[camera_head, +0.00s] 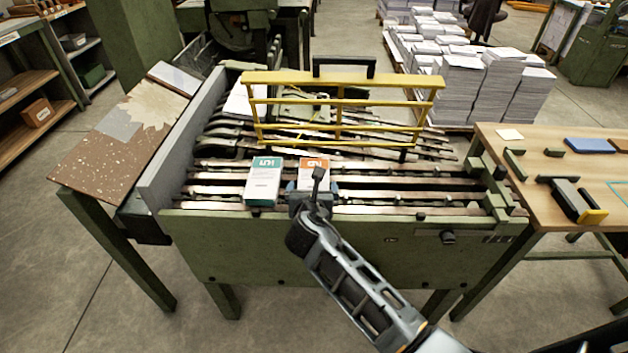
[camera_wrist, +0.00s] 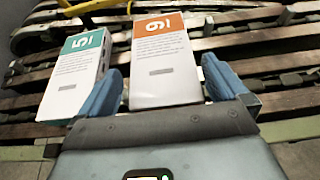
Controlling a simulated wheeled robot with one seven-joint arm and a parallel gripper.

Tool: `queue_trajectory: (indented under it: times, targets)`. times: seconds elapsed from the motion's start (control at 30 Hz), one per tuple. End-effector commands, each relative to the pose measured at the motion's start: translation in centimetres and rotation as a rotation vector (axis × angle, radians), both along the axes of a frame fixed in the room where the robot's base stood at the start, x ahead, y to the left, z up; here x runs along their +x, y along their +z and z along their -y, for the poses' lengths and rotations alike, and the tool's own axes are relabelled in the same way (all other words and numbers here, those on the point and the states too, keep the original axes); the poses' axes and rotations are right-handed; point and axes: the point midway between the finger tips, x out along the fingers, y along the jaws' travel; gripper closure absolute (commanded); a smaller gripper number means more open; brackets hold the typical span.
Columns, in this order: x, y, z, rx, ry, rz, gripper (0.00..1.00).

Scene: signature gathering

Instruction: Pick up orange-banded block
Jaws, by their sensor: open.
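The orange-banded block (camera_wrist: 164,64) is a white box with an orange strip marked 6 at its far end. In the wrist view it lies between the two blue fingertips of my open gripper (camera_wrist: 163,88), with a small gap on the right side; contact on the left cannot be told. In the head view the orange-banded block (camera_head: 314,170) is partly hidden by my gripper (camera_head: 312,188). A teal-banded block (camera_head: 264,181) marked 5 sits just to its left. In the wrist view the teal-banded block (camera_wrist: 78,72) is close beside my left finger.
Both blocks sit on the slatted rails of a green machine (camera_head: 380,236). A yellow guard frame (camera_head: 343,80) stands behind them. A wooden table (camera_head: 560,185) with tools is at the right, and a speckled board (camera_head: 120,140) at the left. The rails right of the blocks are clear.

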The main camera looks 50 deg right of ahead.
Motion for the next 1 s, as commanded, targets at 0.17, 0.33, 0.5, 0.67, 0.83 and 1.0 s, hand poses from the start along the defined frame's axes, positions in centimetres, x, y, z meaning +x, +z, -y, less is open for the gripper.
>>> queue_trajectory:
  times: [0.17, 0.33, 0.5, 0.67, 0.83, 1.0]
  targets:
    - [1.4, -1.3, 2.0, 0.001, -0.002, 0.001, 0.0]
    - [2.2, -1.8, 3.1, 0.001, 0.0, 0.002, 0.0]
    - [2.3, -1.9, 3.2, 0.001, 0.0, 0.002, 0.0]
    - [2.3, -1.9, 3.2, 0.001, 0.0, 0.002, 0.08]
    - [2.3, -1.9, 3.2, 0.002, 0.001, 0.002, 0.24]
    - [2.3, -1.9, 3.2, 0.002, 0.001, 0.002, 0.4]
